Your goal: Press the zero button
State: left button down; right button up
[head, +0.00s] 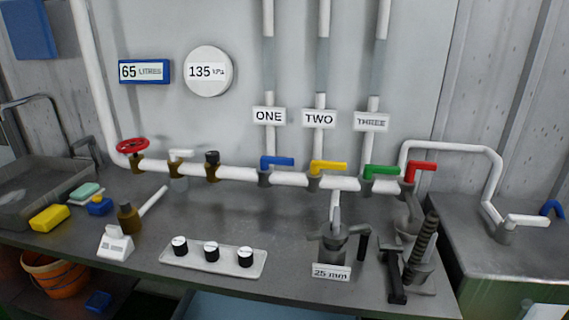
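No label reading "zero" is legible. A small white block (115,243) with a raised top stands at the left front of the bench, and the writing on its label is too small to read. A blue-framed display (145,71) on the wall reads 65 LITRES. A round white gauge (208,72) beside it reads 135 kPa. Neither of my grippers shows in the head view.
A white panel (170,260) with three black-and-white knobs lies on the bench (290,215). Behind it runs a white pipe (237,173) with coloured valve handles. A dark spring device (422,250) stands at right. A yellow sponge (49,217) lies left.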

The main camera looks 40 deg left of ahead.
aim_at(97, 198)
jog(key=j+u, duration=0.15)
jog(key=u, duration=2.3)
